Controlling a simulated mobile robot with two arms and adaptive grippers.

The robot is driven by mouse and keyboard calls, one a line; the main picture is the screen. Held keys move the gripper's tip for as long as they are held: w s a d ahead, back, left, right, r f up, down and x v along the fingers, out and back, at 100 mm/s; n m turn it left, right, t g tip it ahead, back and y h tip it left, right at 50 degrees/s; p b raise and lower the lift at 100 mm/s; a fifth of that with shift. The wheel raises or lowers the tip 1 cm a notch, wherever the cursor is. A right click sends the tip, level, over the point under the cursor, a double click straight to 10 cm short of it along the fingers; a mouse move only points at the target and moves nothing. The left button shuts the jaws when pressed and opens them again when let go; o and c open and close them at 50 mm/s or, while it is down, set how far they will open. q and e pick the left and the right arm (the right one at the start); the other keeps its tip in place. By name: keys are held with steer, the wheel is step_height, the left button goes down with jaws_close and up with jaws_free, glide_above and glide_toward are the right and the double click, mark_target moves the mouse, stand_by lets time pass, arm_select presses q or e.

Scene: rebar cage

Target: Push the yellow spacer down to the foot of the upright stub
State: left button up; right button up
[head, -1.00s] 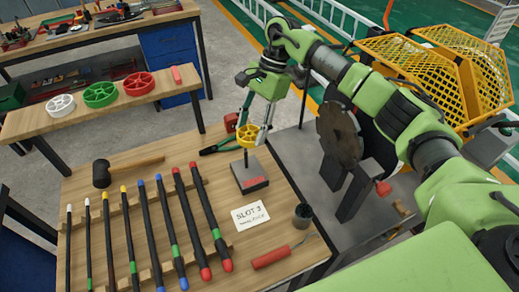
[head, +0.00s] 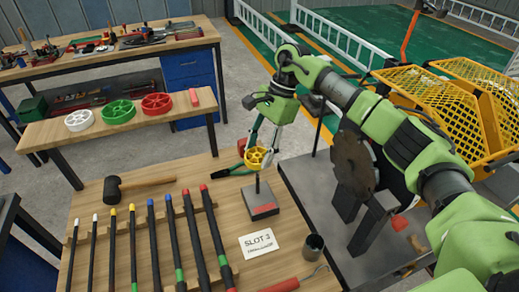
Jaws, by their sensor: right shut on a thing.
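The yellow spacer (head: 258,158), a spoked wheel, is at the upper end of the dark upright stub (head: 257,184). It looks tilted, and I cannot tell whether the stub passes through its hub. The stub rises from a grey block (head: 262,203) with a red front patch on the wooden table. Bare stub shows between spacer and block. My right gripper (head: 264,146) reaches down from above and is shut on the spacer's rim. My left gripper is not in view.
Green-handled pliers (head: 236,171) and a red object lie behind the block. Several colour-tipped bars (head: 176,235) lie left, a mallet (head: 114,188) behind them. A SLOT 3 card (head: 262,243) and a grey cup (head: 313,246) are in front. A dark disc machine (head: 354,165) stands right.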

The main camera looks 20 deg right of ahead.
mark_target(263, 152)
steer(key=shift+f+b, duration=1.35)
steer(key=shift+f, duration=0.7)
steer(key=shift+b, duration=0.7)
steer(key=shift+f+b, duration=4.1)
steer(key=shift+f, duration=1.15)
steer(key=o, duration=1.2)
steer(key=shift+c, duration=0.2)
